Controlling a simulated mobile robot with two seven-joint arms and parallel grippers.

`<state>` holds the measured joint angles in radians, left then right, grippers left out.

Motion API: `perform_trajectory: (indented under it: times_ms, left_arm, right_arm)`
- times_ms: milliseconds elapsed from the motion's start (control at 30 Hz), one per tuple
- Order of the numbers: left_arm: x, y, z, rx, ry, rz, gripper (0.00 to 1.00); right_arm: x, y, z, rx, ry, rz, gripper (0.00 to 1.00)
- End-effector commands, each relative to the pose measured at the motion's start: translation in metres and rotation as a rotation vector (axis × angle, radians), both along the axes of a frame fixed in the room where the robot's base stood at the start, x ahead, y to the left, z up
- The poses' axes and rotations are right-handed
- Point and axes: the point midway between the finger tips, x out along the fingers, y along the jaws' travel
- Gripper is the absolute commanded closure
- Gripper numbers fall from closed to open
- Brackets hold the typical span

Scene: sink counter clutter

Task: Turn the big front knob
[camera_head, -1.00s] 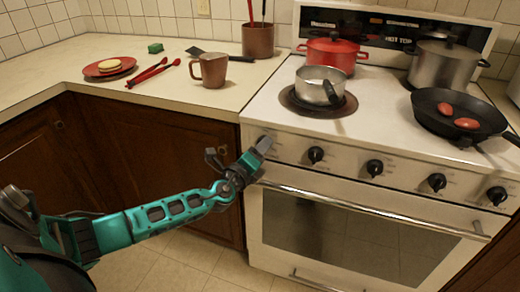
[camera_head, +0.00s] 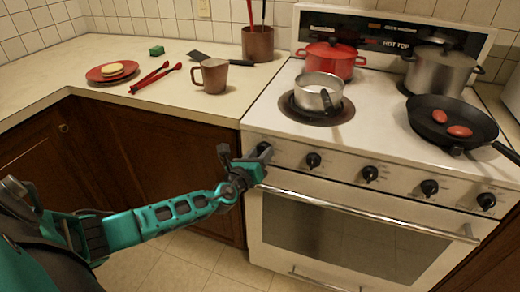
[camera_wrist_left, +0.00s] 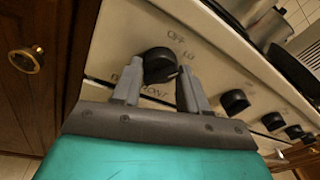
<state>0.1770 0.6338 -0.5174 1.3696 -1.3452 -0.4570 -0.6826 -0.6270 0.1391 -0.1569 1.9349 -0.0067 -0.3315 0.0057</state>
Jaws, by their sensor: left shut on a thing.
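The big front knob (camera_wrist_left: 159,63) is a black dial on the stove's front panel, the leftmost in the row. In the wrist view "OFF" and "LO" show above it, and the word "FRONT" partly shows below. My left gripper (camera_wrist_left: 160,88) has one grey finger on each side of the knob and is shut on it. In the head view the left gripper (camera_head: 262,155) is at the left end of the panel, and its fingers cover part of the knob. My right gripper is not in view.
More black knobs (camera_head: 313,160) run to the right along the panel. The oven handle (camera_head: 365,213) sticks out just below. On the stovetop stand a small saucepan (camera_head: 309,98), a red pot (camera_head: 322,66), a steel pot (camera_head: 436,73) and a black pan (camera_head: 430,133).

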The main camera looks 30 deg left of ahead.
Motion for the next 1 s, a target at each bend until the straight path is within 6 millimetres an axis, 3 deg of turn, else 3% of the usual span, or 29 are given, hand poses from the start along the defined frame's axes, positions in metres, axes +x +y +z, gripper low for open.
perform_trajectory:
  times_ms: [100, 400, 1000]
  left_arm:
    - [0.0, 0.0, 0.004, 0.108, 0.027, 0.001, 0.87]
    - [0.0, 0.0, 0.004, 0.385, 0.093, 0.0, 0.87]
    - [0.001, -0.001, 0.002, 0.834, 0.199, 0.001, 0.87]
  right_arm:
    - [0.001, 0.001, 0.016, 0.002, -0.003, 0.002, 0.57]
    - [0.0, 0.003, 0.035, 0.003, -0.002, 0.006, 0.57]
    - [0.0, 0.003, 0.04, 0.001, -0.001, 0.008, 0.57]
